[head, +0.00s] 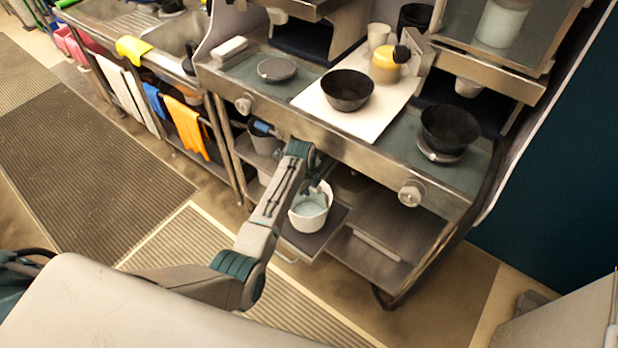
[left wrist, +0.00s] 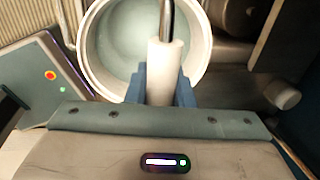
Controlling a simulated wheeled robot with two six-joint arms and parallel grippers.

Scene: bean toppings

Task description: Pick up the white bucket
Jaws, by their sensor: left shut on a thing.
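The white bucket (head: 302,223) is in the head view, low in front of the metal counter, at a dark pull-out shelf. It is upright, with something pale blue-green inside. In the left wrist view the bucket (left wrist: 206,60) shows from above, open at the top. My left gripper (left wrist: 162,88) is shut on the bucket's white handle grip (left wrist: 165,60), which stands up over the rim. In the head view the left gripper (head: 318,187) is at the bucket's upper edge, partly hidden by my arm. I cannot tell whether the bucket touches the shelf. My right gripper is not in view.
The pull-out shelf (head: 320,238) juts out below the counter (head: 330,130). Two black bowls (head: 348,92) (head: 450,130) stand on the counter above. A grey bucket (head: 264,142) sits on the lower rack to the left. The floor mats (head: 80,150) at left are clear.

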